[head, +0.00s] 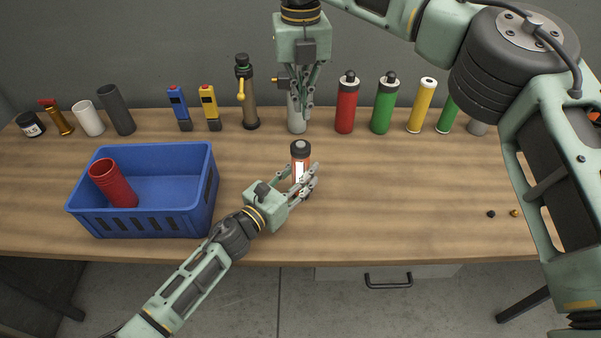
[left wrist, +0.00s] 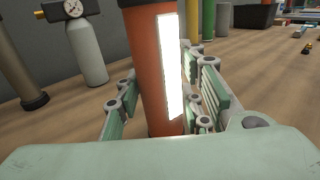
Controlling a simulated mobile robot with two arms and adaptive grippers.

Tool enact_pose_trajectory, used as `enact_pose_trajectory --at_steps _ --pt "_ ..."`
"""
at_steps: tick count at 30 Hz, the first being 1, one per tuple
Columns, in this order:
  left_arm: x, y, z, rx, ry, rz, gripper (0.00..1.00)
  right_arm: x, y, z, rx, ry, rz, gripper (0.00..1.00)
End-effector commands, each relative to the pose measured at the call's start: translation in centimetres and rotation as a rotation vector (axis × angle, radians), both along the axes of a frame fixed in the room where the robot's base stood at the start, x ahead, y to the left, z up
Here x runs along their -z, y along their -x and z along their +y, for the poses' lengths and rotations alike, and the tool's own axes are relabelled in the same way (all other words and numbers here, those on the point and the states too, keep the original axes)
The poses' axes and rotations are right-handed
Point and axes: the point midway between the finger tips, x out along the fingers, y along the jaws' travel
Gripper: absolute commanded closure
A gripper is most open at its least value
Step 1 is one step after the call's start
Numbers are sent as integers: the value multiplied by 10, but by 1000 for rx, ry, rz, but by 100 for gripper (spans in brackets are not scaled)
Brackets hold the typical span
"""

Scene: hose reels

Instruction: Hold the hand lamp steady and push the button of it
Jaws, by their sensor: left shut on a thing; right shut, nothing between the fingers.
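The hand lamp (head: 300,155) is an orange cylinder with a black cap and a bright white strip on its side. It stands upright near the middle of the table. My left gripper (head: 301,181) is shut around its lower body. In the left wrist view the lamp (left wrist: 150,75) is between the finger pads, its top cut off by the picture edge. My right gripper (head: 309,108) is shut and empty, pointing down above and behind the lamp, apart from it. I cannot make out the button on the cap.
A grey bottle with a gauge (left wrist: 88,50) stands behind the right gripper. A row of red (head: 346,108), green (head: 383,110) and yellow (head: 421,108) cylinders stands to its right. A blue crate (head: 150,222) with a red tube (head: 113,184) is at left. The table's right front is mostly clear.

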Motion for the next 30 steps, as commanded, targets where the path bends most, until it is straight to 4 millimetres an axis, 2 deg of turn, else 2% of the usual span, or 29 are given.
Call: enact_pose_trajectory --at_steps 5,8,13,17,20,24,30 --pt "1 0 0 0 -1 1 97 4 0 0 -30 -4 -5 100" --pt "1 0 0 0 -1 1 97 16 2 2 -118 -18 -19 100" --pt "1 0 0 0 -1 1 97 39 6 10 -408 -72 -108 100" --pt "1 0 0 -1 -1 1 97 46 8 18 -661 -115 -242 100" --pt "1 0 0 -1 -1 1 97 42 10 22 -841 -134 -372 100" --pt "1 0 0 0 -1 1 97 25 12 24 -1050 -125 -570 100" --pt "1 0 0 0 -1 1 97 -2 16 21 -1231 -69 -784 100"
